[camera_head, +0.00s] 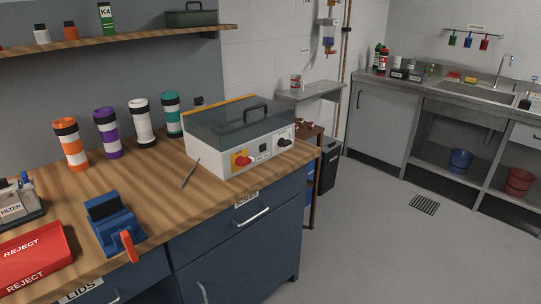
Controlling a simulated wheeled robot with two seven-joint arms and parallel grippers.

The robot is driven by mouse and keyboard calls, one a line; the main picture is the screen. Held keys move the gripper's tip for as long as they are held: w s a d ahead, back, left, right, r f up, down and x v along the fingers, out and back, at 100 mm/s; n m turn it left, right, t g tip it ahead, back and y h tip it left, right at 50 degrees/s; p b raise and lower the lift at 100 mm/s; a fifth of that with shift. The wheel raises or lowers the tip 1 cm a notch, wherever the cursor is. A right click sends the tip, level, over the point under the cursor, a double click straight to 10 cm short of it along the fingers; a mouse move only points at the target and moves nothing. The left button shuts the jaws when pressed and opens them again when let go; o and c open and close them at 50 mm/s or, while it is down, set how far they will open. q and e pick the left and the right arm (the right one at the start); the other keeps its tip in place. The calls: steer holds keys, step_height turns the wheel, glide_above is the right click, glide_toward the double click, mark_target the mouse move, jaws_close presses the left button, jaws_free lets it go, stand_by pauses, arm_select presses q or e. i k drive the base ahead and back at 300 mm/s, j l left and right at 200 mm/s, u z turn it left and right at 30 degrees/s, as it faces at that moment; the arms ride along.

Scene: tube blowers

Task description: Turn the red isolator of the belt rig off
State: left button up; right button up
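The belt rig (216,157) is a white box with a transparent dark lid and a black handle on top. It stands at the right end of the wooden bench. On its front face is the red isolator (240,160), a red knob on a yellow plate. The knob's exact angle is too small to tell. A small dark switch (263,149) and a black knob (283,142) sit to its right. The lid looks closed. Neither of my grippers is in view.
A blue device with an orange handle (115,224), a red REJECT bin (36,258) and several banded tubes (70,145) stand further left.

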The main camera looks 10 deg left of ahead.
mark_target(241, 161)
steer(key=i+l, duration=0.2)
steer(key=l, duration=0.15)
steer(key=i+l, duration=0.25)
steer(key=i+l+u, duration=0.1)
steer(key=l, duration=0.3)
steer(key=i+l, duration=0.3)
